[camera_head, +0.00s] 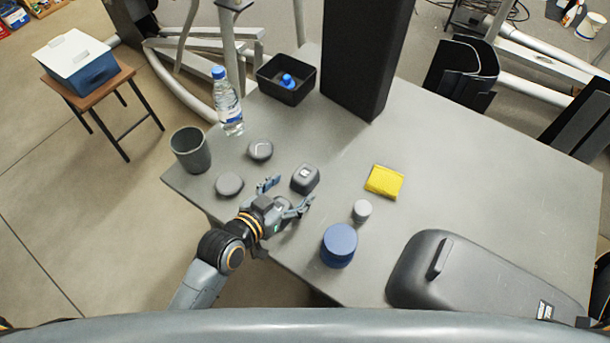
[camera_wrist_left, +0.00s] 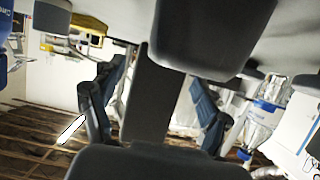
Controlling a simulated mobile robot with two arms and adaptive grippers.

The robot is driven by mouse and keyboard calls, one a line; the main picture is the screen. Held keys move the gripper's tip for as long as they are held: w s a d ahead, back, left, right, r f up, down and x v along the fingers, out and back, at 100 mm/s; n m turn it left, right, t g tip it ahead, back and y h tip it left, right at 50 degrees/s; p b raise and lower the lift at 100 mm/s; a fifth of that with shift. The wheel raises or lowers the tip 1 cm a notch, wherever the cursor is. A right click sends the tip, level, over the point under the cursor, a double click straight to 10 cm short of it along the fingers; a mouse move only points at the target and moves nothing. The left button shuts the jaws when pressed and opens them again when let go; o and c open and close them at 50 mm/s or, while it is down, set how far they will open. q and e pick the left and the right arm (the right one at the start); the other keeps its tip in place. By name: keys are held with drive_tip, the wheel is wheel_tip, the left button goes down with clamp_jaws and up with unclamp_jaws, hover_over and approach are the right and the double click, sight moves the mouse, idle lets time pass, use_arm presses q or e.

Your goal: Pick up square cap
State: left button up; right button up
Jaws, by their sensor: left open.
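The square cap (camera_head: 305,179) is a small dark grey block with rounded corners and a light mark on top. It lies on the grey table near its front left edge. My left gripper (camera_head: 287,196) is open and empty just in front of it, one finger to its left and one towards its lower side. In the left wrist view, which looks upside down, the open fingers (camera_wrist_left: 158,100) show on both sides. A large dark rounded block at the top there appears to be the square cap (camera_wrist_left: 210,38). Contact cannot be told. My right gripper is not in view.
Two round dark caps (camera_head: 260,149) (camera_head: 229,184) lie left of the square cap. A grey cup (camera_head: 190,150), a water bottle (camera_head: 228,105) and a black bin (camera_head: 286,92) stand behind.

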sight(302, 177)
use_arm(q)
drive_tip(key=x, duration=0.5)
drive_tip(key=shift+w+a, duration=0.2)
drive_tip(key=shift+w, duration=0.15)
drive_tip(key=c, duration=1)
